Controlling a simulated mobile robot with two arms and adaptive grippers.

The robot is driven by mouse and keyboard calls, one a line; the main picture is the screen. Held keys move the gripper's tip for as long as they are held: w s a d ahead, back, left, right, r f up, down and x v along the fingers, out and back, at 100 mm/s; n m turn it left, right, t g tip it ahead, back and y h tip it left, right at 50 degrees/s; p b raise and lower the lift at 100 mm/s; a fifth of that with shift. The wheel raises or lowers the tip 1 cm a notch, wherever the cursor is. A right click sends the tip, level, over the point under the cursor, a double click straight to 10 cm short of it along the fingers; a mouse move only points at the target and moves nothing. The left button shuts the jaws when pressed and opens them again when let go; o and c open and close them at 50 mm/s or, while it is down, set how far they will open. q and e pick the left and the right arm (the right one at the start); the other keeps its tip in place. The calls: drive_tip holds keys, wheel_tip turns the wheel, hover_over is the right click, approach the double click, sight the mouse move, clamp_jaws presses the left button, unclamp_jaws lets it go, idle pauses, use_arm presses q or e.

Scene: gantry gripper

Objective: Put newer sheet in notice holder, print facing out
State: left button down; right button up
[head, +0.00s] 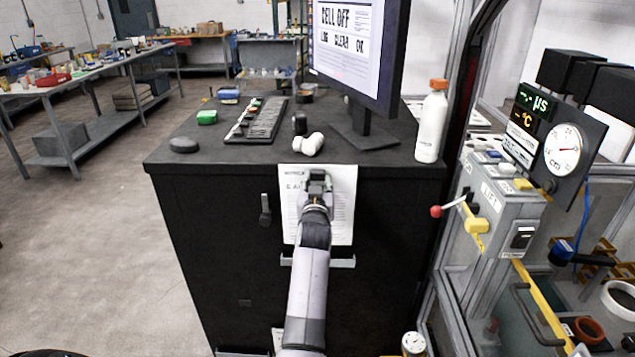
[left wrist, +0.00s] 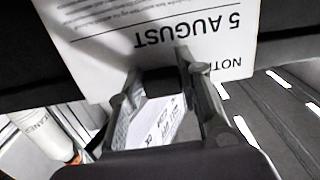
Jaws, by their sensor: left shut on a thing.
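A white printed sheet (head: 343,205) hangs upright against the front of the black cabinet, just below its top edge. Its print faces out towards me. In the left wrist view the sheet (left wrist: 100,45) shows upside down and reads "5 AUGUST". My left gripper (head: 318,180) is shut on the upper middle of the sheet; its fingers (left wrist: 158,65) also show at the sheet in the left wrist view. A pale ledge (head: 343,263), which looks like the notice holder, crosses the cabinet front at the sheet's lower edge. My right gripper is not in view.
A dark handle (head: 265,210) is left of the sheet. A control box (head: 505,205) with a red-knobbed lever is at right.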

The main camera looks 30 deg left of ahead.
use_arm(q)
wheel_tip(320, 180, down, 4)
drive_tip(key=b, duration=0.2)
drive_tip(key=shift+f+b, duration=0.2)
drive_tip(key=shift+b, duration=0.2)
drive_tip(key=shift+r, duration=0.1)
idle(1.3)
drive_tip(key=shift+f, duration=0.45)
drive_tip(key=shift+f+b, duration=1.35)
drive_tip(key=shift+f, duration=0.3)
drive_tip(key=c, duration=1.1)
unclamp_jaws()
drive_tip(key=shift+o, duration=0.2)
wheel_tip(320, 180, up, 10)
